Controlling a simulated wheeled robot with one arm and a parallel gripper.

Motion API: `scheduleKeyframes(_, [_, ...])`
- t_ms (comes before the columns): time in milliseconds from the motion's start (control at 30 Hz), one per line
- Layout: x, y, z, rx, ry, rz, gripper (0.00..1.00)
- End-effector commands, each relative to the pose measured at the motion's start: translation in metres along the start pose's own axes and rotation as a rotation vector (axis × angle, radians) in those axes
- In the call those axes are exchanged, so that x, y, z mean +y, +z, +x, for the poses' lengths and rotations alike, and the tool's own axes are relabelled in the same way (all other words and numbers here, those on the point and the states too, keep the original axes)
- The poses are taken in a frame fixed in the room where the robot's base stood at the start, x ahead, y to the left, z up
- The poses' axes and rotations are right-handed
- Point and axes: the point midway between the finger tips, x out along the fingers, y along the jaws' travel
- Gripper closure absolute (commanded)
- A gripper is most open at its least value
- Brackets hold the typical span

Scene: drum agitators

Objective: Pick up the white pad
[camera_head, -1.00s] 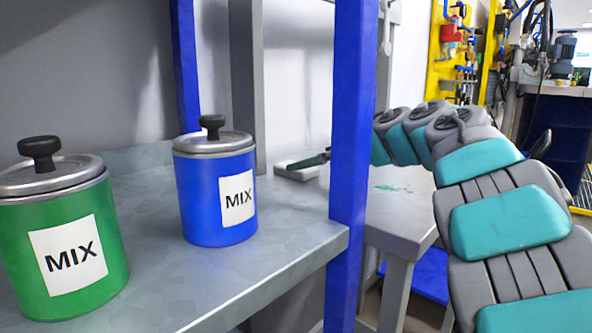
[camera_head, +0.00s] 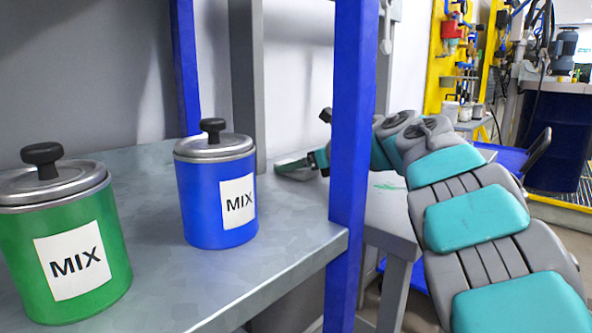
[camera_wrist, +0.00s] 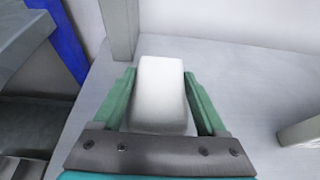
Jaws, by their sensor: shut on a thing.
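The white pad (camera_wrist: 159,95) is a pale block with rounded edges in the wrist view. It lies between the two green fingers of my gripper (camera_wrist: 159,75), which is shut on it, one finger along each side. A grey tabletop (camera_wrist: 235,90) shows around and below it; I cannot tell whether the pad still touches it. In the head view my gripper (camera_head: 297,167) is a small dark green shape behind the blue can, low over the far grey table, and the pad is mostly hidden there.
A green MIX can (camera_head: 105,233) and a blue MIX can (camera_head: 208,212) stand on the near metal shelf (camera_head: 160,285). A blue post (camera_head: 350,150) rises between that shelf and the far table. In the wrist view a grey post (camera_wrist: 120,25) stands just beyond the pad.

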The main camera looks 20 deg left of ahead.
Motion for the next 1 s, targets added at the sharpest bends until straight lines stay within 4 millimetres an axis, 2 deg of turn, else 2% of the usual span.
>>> scheduleKeyframes(67, [0.0,0.0,0.0,0.0,0.0,0.0,0.47])
scheduleKeyframes(400, [0.0,0.0,0.0,0.0,0.0,0.0,0.85])
scheduleKeyframes(667, [0.0,0.002,-0.001,0.0,0.0,0.0,0.87])
scheduleKeyframes(1000, [0.0,0.018,-0.008,0.001,0.0,-0.001,0.87])
